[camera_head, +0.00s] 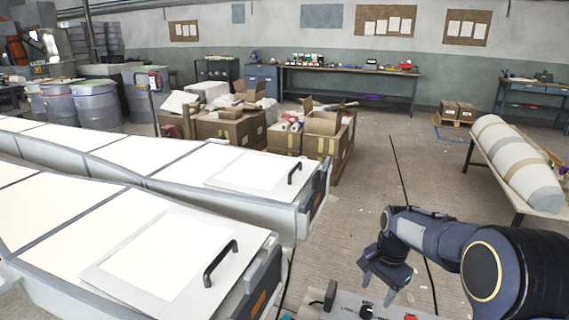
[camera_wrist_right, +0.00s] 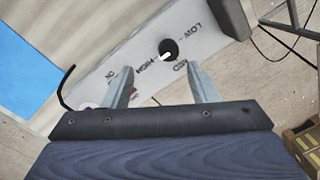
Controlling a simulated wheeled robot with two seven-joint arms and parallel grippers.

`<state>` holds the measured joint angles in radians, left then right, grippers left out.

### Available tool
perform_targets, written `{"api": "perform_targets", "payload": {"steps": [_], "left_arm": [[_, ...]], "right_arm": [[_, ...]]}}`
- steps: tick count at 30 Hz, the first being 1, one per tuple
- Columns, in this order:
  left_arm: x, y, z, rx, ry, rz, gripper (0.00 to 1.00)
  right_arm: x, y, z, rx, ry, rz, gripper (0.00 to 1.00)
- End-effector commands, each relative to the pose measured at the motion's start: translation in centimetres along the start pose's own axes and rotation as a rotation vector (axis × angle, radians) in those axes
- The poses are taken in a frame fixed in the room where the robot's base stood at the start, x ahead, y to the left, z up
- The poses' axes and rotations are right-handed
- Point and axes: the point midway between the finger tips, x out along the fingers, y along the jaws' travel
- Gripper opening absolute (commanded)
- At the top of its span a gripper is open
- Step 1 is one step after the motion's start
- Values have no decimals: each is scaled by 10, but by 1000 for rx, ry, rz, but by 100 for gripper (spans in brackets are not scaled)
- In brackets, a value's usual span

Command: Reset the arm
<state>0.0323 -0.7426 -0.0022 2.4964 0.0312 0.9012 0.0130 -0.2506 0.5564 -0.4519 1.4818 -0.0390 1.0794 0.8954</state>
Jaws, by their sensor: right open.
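My right arm comes in from the right in the head view. Its gripper (camera_head: 385,280) hangs over a control panel (camera_head: 345,303) at the bottom edge. In the right wrist view the gripper (camera_wrist_right: 163,88) has its two fingers spread apart with nothing between them. Beyond the fingertips is the grey panel face, with a black knob (camera_wrist_right: 168,49) that has a white pointer mark. The words LOW, MED and HIGH stand around the knob. I cannot tell how far the fingers are from the panel. My left gripper is not in view.
Two long white moulds with black handles (camera_head: 221,262) (camera_head: 295,172) fill the left. Cardboard boxes (camera_head: 322,140) stand behind them. A table with a wrapped long form (camera_head: 515,160) is at the right. A blue sheet (camera_wrist_right: 28,68) lies beside the panel. Open floor lies between.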

Motion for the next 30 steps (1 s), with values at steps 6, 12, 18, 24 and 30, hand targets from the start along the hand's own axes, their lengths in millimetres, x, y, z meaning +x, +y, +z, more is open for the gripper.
{"api": "perform_targets", "payload": {"steps": [6,12,18,24,30], "left_arm": [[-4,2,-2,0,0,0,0],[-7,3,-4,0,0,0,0],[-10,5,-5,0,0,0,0],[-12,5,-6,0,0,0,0],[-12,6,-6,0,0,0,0]], "right_arm": [[-61,60,43,-186,-62,-196,53],[-98,115,98,-411,-22,-357,53],[-108,165,155,-641,95,-461,53],[-96,195,192,-805,213,-487,53],[-89,204,203,-859,255,-485,53]]}}
